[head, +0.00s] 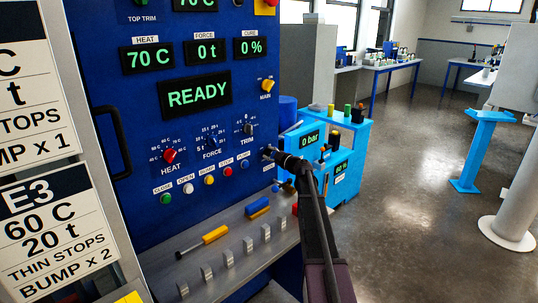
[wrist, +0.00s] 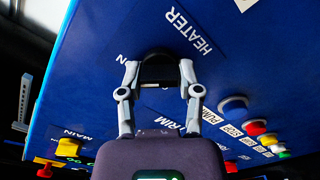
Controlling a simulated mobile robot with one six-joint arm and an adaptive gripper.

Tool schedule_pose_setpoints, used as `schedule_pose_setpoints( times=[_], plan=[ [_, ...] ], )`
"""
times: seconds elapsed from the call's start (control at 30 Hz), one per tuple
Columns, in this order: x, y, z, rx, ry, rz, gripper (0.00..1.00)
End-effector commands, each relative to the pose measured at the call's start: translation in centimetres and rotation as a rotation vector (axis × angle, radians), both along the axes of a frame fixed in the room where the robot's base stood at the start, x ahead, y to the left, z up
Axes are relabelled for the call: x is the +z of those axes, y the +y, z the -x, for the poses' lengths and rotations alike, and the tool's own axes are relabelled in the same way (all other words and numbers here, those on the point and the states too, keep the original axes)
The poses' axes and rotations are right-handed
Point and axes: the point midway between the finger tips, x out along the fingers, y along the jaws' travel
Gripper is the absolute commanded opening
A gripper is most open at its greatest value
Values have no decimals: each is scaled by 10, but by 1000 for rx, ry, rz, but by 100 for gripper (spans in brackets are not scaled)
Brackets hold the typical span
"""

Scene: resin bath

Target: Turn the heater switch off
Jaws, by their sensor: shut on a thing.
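The heater switch (wrist: 158,70) is a black knob on the blue panel under a white HEATER label (wrist: 196,32) in the wrist view. My gripper (wrist: 158,66) has one finger on each side of it and is shut on it. Part of an ON-like marking shows left of the knob; which way the switch points cannot be told. In the head view my gripper (head: 268,154) reaches the right edge of the blue panel (head: 135,215), right of the TRIM dial (head: 248,129), and hides the switch.
A red HEAT knob (head: 169,155), a FORCE dial (head: 211,144) and a row of coloured buttons lie left of my gripper. Displays read 70 C and READY (head: 196,94). A yellow MAIN switch (head: 267,85) sits above. A light-blue unit (head: 345,150) stands close right; open floor lies beyond.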

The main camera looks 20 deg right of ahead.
Motion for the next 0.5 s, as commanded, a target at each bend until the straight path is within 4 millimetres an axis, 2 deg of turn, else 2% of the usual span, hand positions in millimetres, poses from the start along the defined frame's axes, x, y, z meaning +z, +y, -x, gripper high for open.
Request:
schedule_pose_setpoints(
  times=[0.27,0.5],
  plan=[
    [0,1,-1,1,-30,80,0],
    [0,1,-1,1,-86,233,0]
  ],
)
